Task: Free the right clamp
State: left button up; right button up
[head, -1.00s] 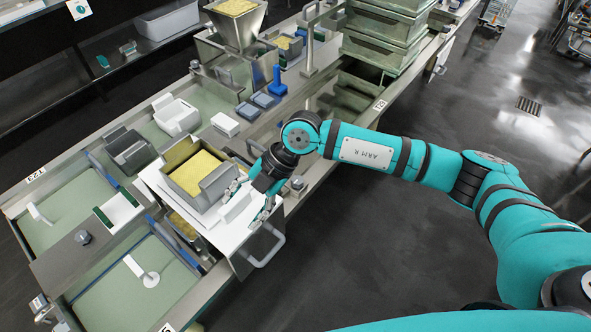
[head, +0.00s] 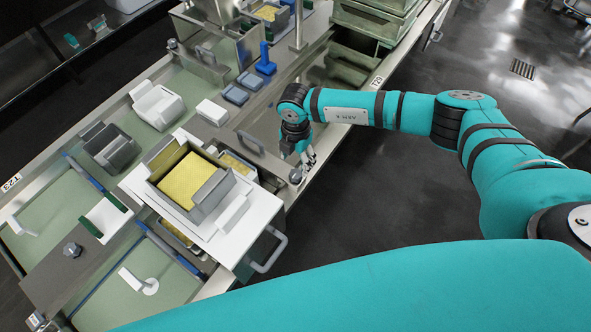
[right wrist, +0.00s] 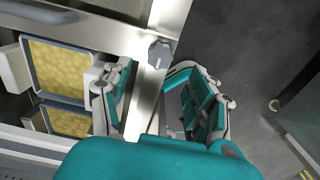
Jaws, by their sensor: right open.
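The right clamp appears to be a grey knob (head: 295,176) on the steel rail, right of the white board and mould; in the right wrist view the knob (right wrist: 160,52) lies just ahead of the gap between my fingers. My right gripper (head: 306,157) is open and empty, pointing down close beside the knob; the right wrist view shows its fingers spread (right wrist: 164,92). I cannot tell whether it touches the knob. A similar knob (head: 72,249) stands on the left plate. My left gripper is not in view.
A grey mould with yellow curd (head: 188,182) sits on a white board (head: 249,228) with a handle (head: 272,252) on its front side. A loop handle (head: 250,142) lies left of the gripper. The dark floor (head: 375,190) to the right is clear.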

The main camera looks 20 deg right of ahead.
aim_at(296, 174)
notch_tip(296, 174, down, 6)
jog(key=shift+f, duration=0.55)
jog(key=c, duration=1.1)
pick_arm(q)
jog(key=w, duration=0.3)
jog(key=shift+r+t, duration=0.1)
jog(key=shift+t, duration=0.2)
